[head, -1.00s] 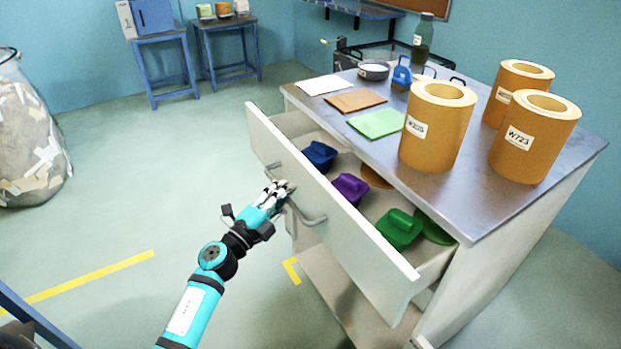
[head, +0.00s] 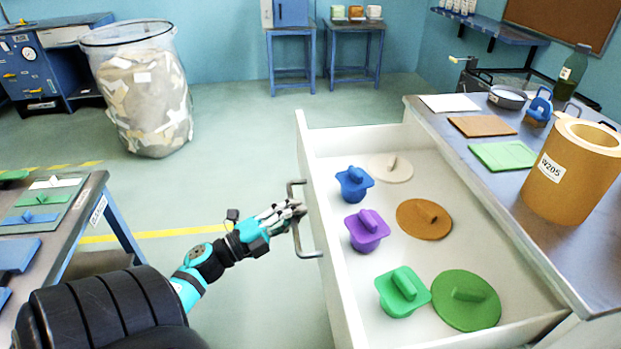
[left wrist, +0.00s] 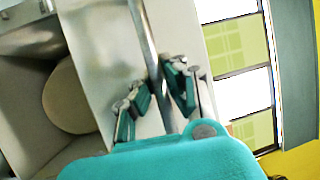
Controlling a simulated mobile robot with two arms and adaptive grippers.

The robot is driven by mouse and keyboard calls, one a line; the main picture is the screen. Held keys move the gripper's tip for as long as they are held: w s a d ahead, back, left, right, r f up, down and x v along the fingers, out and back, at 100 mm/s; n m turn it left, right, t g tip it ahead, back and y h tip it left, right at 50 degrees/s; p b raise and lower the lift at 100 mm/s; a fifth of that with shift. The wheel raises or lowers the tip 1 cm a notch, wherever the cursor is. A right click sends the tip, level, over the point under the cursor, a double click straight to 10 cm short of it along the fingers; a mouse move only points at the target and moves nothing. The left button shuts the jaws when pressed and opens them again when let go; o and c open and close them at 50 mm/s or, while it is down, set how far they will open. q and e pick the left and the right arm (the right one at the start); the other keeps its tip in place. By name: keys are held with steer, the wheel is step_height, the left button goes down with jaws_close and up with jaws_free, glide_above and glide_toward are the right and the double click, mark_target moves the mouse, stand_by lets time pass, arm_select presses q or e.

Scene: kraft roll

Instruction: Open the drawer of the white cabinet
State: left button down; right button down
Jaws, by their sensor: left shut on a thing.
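The white cabinet (head: 592,312) stands at the right under a grey metal top. Its drawer (head: 340,290) is pulled far out, and its inside is in plain view. The bar handle (head: 305,240) is on the drawer's front; it also shows in the left wrist view (left wrist: 142,30). My left gripper (head: 296,210) is shut on the handle, with its fingers on either side of the bar in the left wrist view (left wrist: 160,95). My right gripper is not in view.
In the drawer lie blue (head: 354,184), purple (head: 367,230) and green (head: 403,291) handled blocks beside white, brown and green discs. A kraft roll (head: 572,180) stands on the cabinet top. A table (head: 92,205) is at the left, a scrap bin (head: 140,95) behind it.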

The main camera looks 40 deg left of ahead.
arm_select(q)
steer(key=shift+s+a+f, duration=0.1)
steer(key=shift+s+f, duration=0.1)
steer(key=c, duration=1.3)
jaws_free()
steer(key=shift+r, duration=0.1)
steer(key=shift+c, duration=0.2)
steer(key=v, duration=1.2)
